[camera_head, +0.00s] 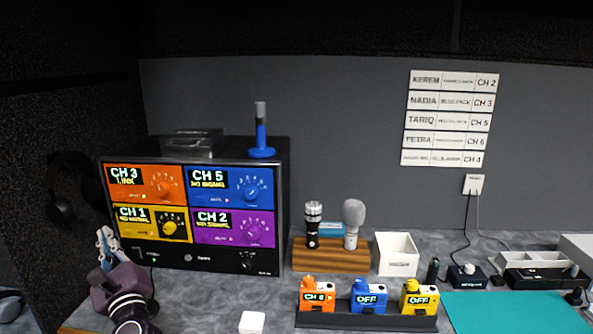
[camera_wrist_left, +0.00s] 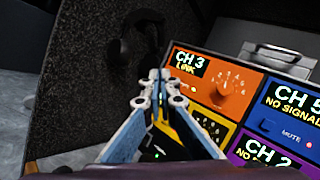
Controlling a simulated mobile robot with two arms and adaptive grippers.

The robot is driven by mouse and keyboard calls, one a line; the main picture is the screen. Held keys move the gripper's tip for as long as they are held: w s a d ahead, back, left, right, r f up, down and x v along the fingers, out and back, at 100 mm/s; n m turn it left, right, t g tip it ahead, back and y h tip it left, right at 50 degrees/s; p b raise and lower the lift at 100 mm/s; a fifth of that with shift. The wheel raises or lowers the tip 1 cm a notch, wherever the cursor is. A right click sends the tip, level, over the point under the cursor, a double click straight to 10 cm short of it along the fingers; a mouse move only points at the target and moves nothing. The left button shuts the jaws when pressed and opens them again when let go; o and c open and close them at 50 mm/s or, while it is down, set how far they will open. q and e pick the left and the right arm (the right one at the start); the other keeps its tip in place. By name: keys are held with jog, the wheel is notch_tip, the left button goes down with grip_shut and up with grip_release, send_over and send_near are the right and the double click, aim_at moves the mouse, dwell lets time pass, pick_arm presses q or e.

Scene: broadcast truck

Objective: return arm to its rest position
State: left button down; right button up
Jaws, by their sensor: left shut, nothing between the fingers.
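My left gripper (camera_head: 104,240) is at the left of the head view, in front of the left edge of the receiver rack (camera_head: 188,258). Its fingers point up and are shut with nothing between them. In the left wrist view the closed fingertips (camera_wrist_left: 160,78) overlap the left edge of the rack's front, beside the orange CH 3 panel (camera_wrist_left: 214,84). Whether they touch the rack cannot be told. My left arm (camera_head: 128,300) comes in at the lower left. My right gripper shows in neither view.
Headphones (camera_head: 62,208) hang on the dark left wall. Orange, blue and yellow packs (camera_head: 368,296) stand in a black holder. Two microphones (camera_head: 353,218) stand on a wooden block (camera_head: 325,262), beside a white box (camera_head: 397,255). A teal mat (camera_head: 515,312) lies at right. Counter before the rack is mostly clear.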

pick_arm(q)
jog(key=s+d+f+n+g+h, duration=0.3)
jog(key=s+f+n, duration=0.4)
jog(key=f, duration=0.5)
jog(key=s+d+f+n+g+h, duration=0.3)
jog(key=s+f+n, duration=0.2)
jog(key=s+f, duration=0.5)
jog(key=s+d+f+n+g+h, duration=0.4)
jog(key=s+d+f, duration=0.3)
jog(key=s, duration=0.4)
jog(key=s+d+f+n+g+h, duration=0.3)
jog(key=s+d+f+n+h, duration=0.15)
jog(key=s+d, duration=0.55)
jog(key=s+f+g, duration=0.1)
jog(key=s+f, duration=0.2)
jog(key=f, duration=2.5)
jog(key=s+a+f, duration=0.1)
jog(key=s+f, duration=0.6)
jog(key=s, duration=0.1)
jog(key=s+a+f+g+y, duration=0.1)
jog(key=s+a+f, duration=0.1)
jog(key=s+f, duration=0.6)
jog(key=shift+a+g, duration=0.25)
jog(key=shift+g, duration=0.05)
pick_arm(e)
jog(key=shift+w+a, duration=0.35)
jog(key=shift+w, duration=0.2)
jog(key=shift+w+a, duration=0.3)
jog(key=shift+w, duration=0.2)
